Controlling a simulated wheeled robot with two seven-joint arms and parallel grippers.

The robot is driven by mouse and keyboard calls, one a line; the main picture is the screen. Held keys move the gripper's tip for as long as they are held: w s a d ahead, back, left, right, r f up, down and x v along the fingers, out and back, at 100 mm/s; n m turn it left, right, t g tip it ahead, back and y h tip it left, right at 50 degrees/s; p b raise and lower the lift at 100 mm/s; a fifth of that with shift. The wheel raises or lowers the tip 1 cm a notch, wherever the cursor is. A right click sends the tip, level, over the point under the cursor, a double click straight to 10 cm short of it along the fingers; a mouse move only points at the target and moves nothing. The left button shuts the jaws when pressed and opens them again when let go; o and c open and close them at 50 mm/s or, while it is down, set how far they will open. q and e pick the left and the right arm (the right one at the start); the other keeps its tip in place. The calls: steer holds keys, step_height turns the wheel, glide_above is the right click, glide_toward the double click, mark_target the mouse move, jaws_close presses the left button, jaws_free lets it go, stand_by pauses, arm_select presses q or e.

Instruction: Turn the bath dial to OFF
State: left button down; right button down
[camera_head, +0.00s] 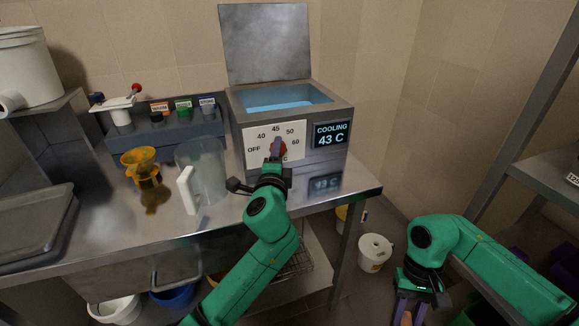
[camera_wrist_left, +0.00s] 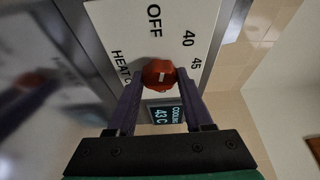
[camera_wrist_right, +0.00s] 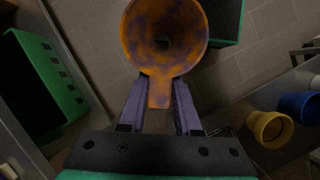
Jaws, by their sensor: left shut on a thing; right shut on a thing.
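The bath (camera_head: 335,160) is a grey box with an open lid, blue liquid and a white scale plate (camera_head: 258,132) marked OFF, 40, 45, 50 and 60. Its display (camera_head: 331,134) reads COOLING 43 C. The dial is a red-orange knob (camera_wrist_left: 158,74) on the plate, partly hidden by my fingers in the head view. A pale mark shows on its face; I cannot tell which label it points to. My left gripper (camera_head: 277,150) is shut on the dial. My right gripper (camera_head: 405,311) is shut on the handle of a mottled orange funnel-shaped thing (camera_wrist_right: 165,35), low at the right, away from the bath.
A clear jug (camera_head: 203,170) with a white handle and an amber funnel on a stand (camera_head: 142,165) are left of the bath. A rack (camera_head: 165,133) with labelled caps stands behind. White buckets (camera_head: 374,253) are on the floor. A shelf (camera_head: 545,175) is at the right.

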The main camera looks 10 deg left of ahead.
arm_select(q)
steer(key=shift+f+n+t+b, duration=0.3)
steer(key=shift+n+t+b, duration=0.2)
steer(key=shift+n+b, duration=0.95)
steer(key=shift+m, duration=0.25)
steer(key=shift+c, duration=2.1)
jaws_free()
steer(key=shift+o, duration=0.6)
steer(key=shift+r, duration=0.15)
steer(key=s, duration=0.4)
steer(key=s+d, duration=0.1)
steer(key=s, duration=0.3)
steer(key=s+d+f+b, duration=0.1)
steer(key=s, duration=0.2)
steer(key=shift+s, duration=0.4)
steer(key=shift+f, duration=0.1)
